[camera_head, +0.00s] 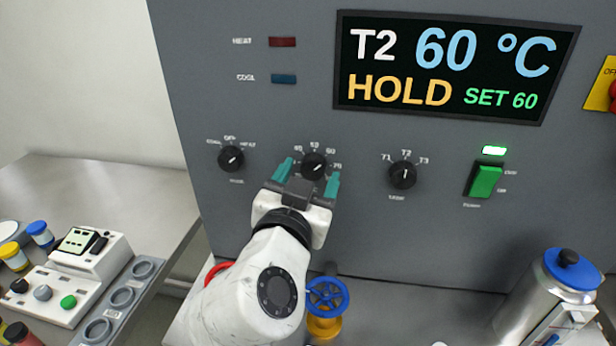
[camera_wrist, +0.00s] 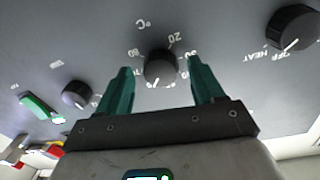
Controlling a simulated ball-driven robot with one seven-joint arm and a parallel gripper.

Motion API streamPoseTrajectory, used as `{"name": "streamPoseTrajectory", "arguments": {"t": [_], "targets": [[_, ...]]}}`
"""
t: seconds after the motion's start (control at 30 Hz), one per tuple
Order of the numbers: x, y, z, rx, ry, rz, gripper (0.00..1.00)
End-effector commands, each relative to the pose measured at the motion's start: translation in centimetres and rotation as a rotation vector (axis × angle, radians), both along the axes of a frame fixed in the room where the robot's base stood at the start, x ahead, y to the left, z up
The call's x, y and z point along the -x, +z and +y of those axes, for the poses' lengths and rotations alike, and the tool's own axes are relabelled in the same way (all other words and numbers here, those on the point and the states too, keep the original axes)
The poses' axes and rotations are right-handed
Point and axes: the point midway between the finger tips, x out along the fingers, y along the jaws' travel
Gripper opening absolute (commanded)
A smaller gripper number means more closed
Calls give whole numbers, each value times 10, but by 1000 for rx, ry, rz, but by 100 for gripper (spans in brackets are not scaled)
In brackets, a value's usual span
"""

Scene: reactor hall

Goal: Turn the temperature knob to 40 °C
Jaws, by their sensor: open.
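The temperature knob (camera_head: 313,165) is black and round, with a number scale around it, on the grey panel (camera_head: 300,90). In the wrist view the knob (camera_wrist: 160,68) sits between the two teal fingers, with "°C", "20" and "80" printed near it. My gripper (camera_head: 306,176) is open, one finger on each side of the knob. I cannot tell whether the fingers touch it. The display (camera_head: 455,66) reads "T2 60 °C", "HOLD" and "SET 60". The lower part of the scale is partly hidden by my gripper.
A mode knob (camera_head: 231,158) is to the left and a T1/T2/T3 knob (camera_head: 403,174) to the right. A green lit switch (camera_head: 484,181) is further right. A blue valve wheel (camera_head: 327,297) is below my gripper, and a metal canister (camera_head: 545,295) stands at the lower right.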

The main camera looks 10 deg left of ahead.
Motion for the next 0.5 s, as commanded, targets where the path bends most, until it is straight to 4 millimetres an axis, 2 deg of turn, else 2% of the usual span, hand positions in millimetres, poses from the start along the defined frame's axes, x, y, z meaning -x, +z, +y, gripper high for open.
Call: {"name": "streamPoseTrajectory", "arguments": {"t": [0.07, 0.5], "targets": [[0, 0, 0, 0, 0, 0, 64], [0, 0, 0, 1, 0, 0, 22]]}}
